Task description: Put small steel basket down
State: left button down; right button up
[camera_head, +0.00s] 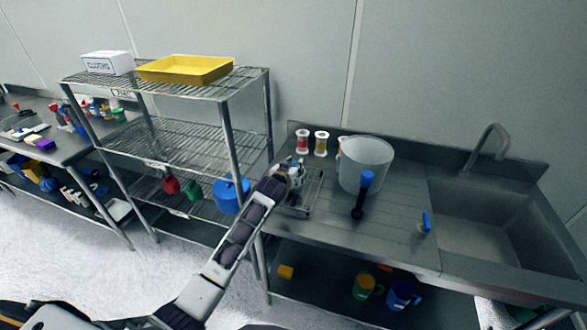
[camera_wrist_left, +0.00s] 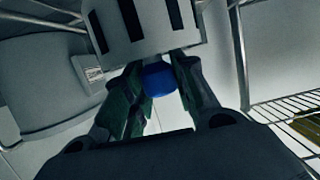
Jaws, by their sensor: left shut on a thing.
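My left gripper (camera_head: 284,172) reaches over the left end of the steel counter. In the left wrist view its fingers (camera_wrist_left: 155,82) are closed around a blue grip (camera_wrist_left: 159,79). A pale metal body with dark slots, which looks like the small steel basket (camera_wrist_left: 145,25), is at this grip. In the head view the gripper largely hides it. A low wire rack (camera_head: 314,193) stands on the counter just beside and below the gripper. I cannot tell whether the basket touches it. My right gripper is out of view.
A grey bucket (camera_head: 366,165) stands right of the rack, with a blue-handled tool (camera_head: 359,205) in front. Two small jars (camera_head: 321,143) stand behind. The sink (camera_head: 490,215) is at right. A wire shelf unit (camera_head: 228,125) borders the counter's left. Counter between bucket and sink is mostly clear.

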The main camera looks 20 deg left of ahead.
pick_arm(q)
jog(key=shift+f, duration=0.5)
jog(key=shift+f, duration=0.15)
jog(key=c, duration=1.2)
grip_release()
jog(key=shift+o, duration=0.2)
jog(key=shift+s, duration=0.1)
jog(key=v, duration=1.2)
jog(key=shift+b, duration=0.35)
